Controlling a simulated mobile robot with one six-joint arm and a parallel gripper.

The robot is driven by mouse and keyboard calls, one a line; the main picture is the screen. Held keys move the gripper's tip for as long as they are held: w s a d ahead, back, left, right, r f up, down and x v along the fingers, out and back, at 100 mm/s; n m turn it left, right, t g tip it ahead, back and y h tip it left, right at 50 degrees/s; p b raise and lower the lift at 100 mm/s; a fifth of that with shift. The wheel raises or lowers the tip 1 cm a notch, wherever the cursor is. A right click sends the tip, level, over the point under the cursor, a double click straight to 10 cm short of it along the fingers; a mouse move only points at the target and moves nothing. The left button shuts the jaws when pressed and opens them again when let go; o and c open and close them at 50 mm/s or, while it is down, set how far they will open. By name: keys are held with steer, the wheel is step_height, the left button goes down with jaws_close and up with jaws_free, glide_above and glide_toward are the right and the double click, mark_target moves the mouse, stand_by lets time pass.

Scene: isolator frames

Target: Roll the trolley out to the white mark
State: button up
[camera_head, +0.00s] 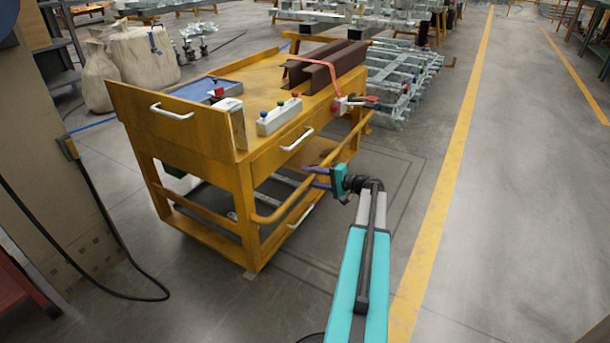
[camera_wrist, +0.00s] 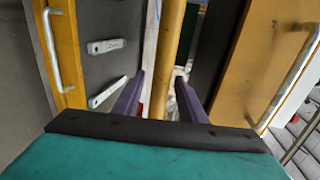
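The trolley (camera_head: 205,148) is a yellow cart with a top tray, drawers and white handles, standing left of centre in the head view. A yellow push rail (camera_head: 285,208) runs along its near right side. My gripper (camera_head: 316,178) is at this rail, its teal body to the right. In the wrist view, the purple fingers of my gripper (camera_wrist: 160,98) are apart, with the yellow rail (camera_wrist: 172,45) running between them. Gaps show beside the rail, so the gripper looks open around it. I cannot make out a white mark on the floor.
Brown beams (camera_head: 327,66) lie on the trolley under a red strap, with a control box (camera_head: 279,117) nearby. Metal frames (camera_head: 400,75) stand behind. A yellow floor line (camera_head: 450,170) runs to the right, with clear floor beyond. Sacks (camera_head: 145,57) and a hanging cable (camera_head: 107,230) are at left.

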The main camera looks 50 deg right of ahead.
steer(key=p+v, duration=0.3)
steer(key=v, duration=0.7)
steer(key=shift+s, duration=0.3)
